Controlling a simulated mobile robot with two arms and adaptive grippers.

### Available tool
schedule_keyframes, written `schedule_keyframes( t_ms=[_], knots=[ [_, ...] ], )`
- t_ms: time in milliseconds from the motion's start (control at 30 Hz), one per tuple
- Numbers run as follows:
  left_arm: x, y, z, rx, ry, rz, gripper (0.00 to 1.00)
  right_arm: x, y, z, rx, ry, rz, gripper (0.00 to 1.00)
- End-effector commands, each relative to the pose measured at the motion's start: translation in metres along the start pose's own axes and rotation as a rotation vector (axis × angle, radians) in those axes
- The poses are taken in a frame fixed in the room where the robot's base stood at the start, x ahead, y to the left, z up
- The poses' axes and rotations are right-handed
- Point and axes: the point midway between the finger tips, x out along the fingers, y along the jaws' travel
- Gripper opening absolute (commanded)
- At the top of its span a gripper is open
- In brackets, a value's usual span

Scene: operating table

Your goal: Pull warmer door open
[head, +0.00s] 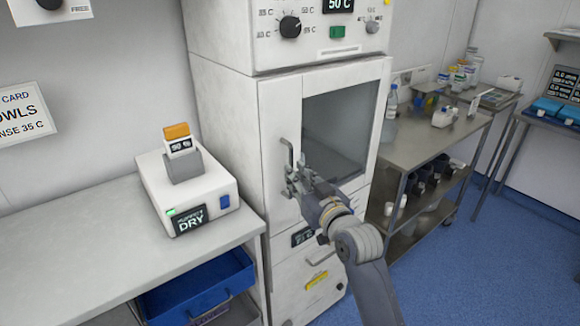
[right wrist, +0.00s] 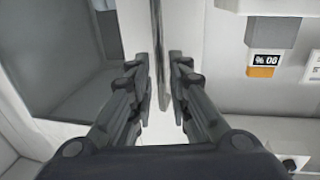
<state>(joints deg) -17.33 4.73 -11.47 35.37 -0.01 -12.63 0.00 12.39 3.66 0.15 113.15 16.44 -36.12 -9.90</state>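The warmer (head: 225,130) is a tall white cabinet. Its door (head: 277,108) has a dark window and looks shut. A grey upright handle (head: 288,150) is on the door's left part. My right gripper (head: 292,178) is at the handle's lower end. In the right wrist view, the fingers of my right gripper (right wrist: 160,78) are apart, with the handle bar (right wrist: 158,45) running between them. A gap shows between the fingers, and I see no clear grip on the bar. My left gripper is not in view.
A white device with a DRY display (head: 195,195) stands on the counter (head: 90,245) left of the warmer. A blue bin (head: 200,290) is below it. A steel trolley (head: 430,150) with bottles stands close on the right. Blue floor (head: 500,250) is open beyond.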

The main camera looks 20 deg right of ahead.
Motion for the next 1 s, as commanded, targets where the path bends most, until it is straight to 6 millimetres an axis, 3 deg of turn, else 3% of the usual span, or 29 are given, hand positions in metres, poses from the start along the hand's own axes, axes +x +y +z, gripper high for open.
schedule_keyframes(
  t_ms=[100,300,633,667,733,1000],
  knots=[
    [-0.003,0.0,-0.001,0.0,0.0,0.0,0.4,0.018,0.0,-0.001,0.002,0.001,-0.001,0.17],
    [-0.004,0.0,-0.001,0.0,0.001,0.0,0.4,0.034,-0.001,-0.001,0.001,0.001,-0.001,0.17],
    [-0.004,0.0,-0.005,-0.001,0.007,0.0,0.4,0.038,-0.001,0.0,0.001,0.0,-0.001,0.17],
    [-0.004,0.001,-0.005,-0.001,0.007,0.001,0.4,0.038,-0.001,0.0,0.001,0.0,-0.001,0.15],
    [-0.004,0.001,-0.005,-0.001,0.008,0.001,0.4,0.038,-0.001,0.0,0.001,0.0,-0.001,0.0],
    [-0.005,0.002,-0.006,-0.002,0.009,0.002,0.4,0.037,0.0,0.0,0.0,0.0,-0.002,0.0]
  ],
)
